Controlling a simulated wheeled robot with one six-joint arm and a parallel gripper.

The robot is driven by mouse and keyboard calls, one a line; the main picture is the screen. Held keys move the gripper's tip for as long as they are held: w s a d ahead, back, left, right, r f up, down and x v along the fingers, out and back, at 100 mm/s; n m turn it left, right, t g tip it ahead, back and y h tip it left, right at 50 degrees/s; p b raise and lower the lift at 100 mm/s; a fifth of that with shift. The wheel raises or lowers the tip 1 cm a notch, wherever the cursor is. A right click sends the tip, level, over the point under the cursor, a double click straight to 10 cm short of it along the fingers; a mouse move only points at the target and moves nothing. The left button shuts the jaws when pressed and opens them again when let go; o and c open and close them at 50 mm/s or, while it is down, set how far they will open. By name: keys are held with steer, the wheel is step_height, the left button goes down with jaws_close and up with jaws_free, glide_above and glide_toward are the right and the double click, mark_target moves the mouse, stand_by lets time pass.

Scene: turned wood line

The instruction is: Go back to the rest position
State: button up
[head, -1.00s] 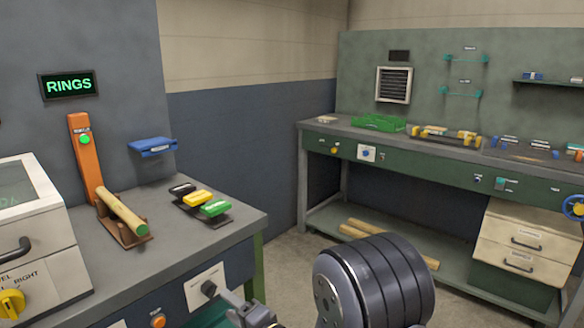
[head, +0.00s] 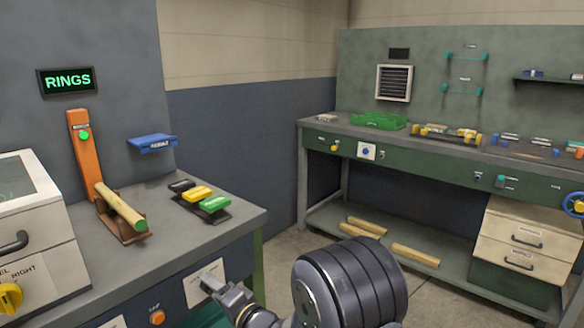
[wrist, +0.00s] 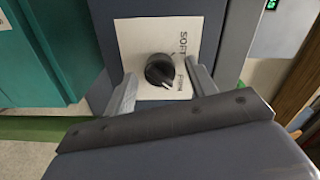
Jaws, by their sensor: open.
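My gripper (head: 222,282) is in front of the left bench's front panel in the head view, with my dark arm joint at the bottom centre. In the wrist view my gripper (wrist: 160,92) is open, with one finger on each side of a black knob (wrist: 159,69). The fingers hold nothing. A gap shows between the knob and each finger; how far the tips are from the panel I cannot tell. The knob sits on a white plate (wrist: 134,42) lettered SOFT and, apparently, FIRM. In the head view my gripper hides the knob.
The long right bench (head: 440,158) has drawers (head: 525,240) below. Open floor lies between the benches.

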steer(key=shift+s+d+n+b, duration=0.1)
steer(key=shift+n+b, duration=0.75)
steer(key=shift+n, duration=1.85)
steer(key=shift+s+d+n+b, duration=0.1)
steer(key=shift+n+b, duration=0.75)
steer(key=shift+n, duration=1.85)
steer(key=shift+s+d+n+b, duration=0.1)
steer(key=shift+n+b, duration=0.75)
steer(key=shift+n, duration=1.85)
